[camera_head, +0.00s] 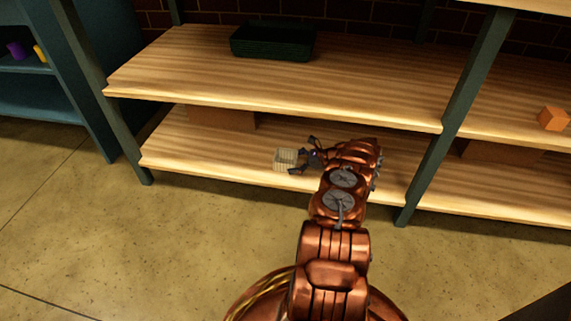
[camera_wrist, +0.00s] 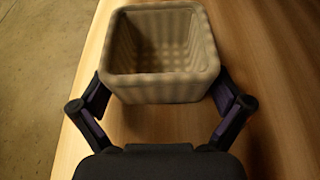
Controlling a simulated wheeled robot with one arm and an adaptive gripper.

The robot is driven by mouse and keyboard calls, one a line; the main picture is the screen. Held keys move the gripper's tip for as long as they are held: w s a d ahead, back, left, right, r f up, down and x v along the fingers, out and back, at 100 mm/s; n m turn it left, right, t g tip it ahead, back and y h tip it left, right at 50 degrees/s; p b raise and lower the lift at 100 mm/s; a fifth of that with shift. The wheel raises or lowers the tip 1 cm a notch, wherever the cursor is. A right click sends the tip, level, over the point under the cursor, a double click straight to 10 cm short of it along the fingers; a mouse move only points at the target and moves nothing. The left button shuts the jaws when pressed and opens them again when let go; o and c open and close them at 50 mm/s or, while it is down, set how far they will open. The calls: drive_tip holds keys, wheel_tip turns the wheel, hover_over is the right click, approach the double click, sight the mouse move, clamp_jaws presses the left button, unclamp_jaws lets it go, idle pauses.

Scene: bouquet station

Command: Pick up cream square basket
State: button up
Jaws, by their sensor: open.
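The cream square basket (camera_head: 285,158) stands upright on the lower wooden shelf, close to its front edge. In the wrist view the basket (camera_wrist: 163,90) is empty inside and fills the upper middle. My gripper (camera_head: 305,158) is at the basket's right side in the head view. In the wrist view my gripper (camera_wrist: 162,98) is open, with one finger on each side of the basket's near part. I cannot tell whether the fingers touch its walls.
The upper shelf (camera_head: 200,75) lies above the basket and holds a dark green tray (camera_head: 273,42). The lower shelf (camera_head: 200,150) has free room left of the basket. A brown box (camera_head: 222,119) is behind. Green posts (camera_head: 450,125) stand between shelves.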

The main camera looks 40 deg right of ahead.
drive_tip(key=shift+w+a+f, duration=0.25)
drive_tip(key=shift+w, duration=0.15)
drive_tip(key=shift+c, duration=0.2)
drive_tip(key=c, duration=0.8)
drive_tip(key=shift+r, duration=0.1)
